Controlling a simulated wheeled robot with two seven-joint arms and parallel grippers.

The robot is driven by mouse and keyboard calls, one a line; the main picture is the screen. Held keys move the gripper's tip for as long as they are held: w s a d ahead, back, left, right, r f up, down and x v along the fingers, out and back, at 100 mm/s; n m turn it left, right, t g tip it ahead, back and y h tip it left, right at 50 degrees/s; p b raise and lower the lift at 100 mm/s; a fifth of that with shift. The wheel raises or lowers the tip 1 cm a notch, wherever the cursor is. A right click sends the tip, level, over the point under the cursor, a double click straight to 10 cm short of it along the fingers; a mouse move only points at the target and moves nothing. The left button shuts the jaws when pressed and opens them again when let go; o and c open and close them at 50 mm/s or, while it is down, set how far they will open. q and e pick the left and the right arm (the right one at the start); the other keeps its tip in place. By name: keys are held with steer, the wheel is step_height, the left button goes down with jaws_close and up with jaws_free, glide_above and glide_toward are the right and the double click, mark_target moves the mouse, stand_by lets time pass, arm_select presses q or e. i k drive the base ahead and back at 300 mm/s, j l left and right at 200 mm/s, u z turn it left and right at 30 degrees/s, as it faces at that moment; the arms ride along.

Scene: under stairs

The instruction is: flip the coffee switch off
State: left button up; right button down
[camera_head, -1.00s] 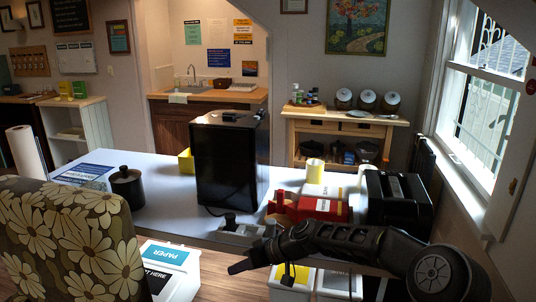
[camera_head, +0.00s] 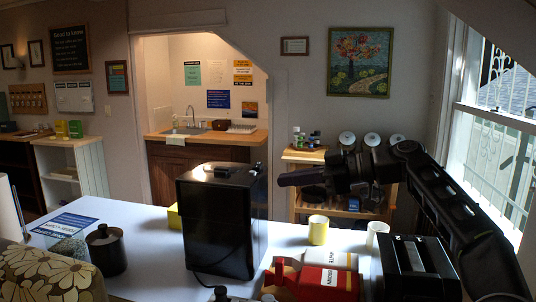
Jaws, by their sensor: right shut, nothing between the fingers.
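A black boxy machine (camera_head: 222,225), which looks like the coffee machine, stands on the white table. Small dark parts with a bright glint (camera_head: 222,172) sit on its top; I cannot tell whether one of them is the switch or how it is set. My right gripper (camera_head: 283,180) is shut and empty. It points left and appears just right of the machine's top edge, with a gap in the picture. My left gripper is not in view.
Red and white bags (camera_head: 328,280), a yellow cup (camera_head: 318,230) and a black box (camera_head: 418,268) stand right of the machine on the table (camera_head: 150,235). A black canister (camera_head: 106,250) stands left. A flowered chair (camera_head: 45,275) is at front left.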

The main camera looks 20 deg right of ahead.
mark_target(257, 165)
steer(key=i+l, duration=0.3)
steer(key=i, duration=0.2)
steer(key=i+l, duration=0.35)
steer(key=i, duration=0.1)
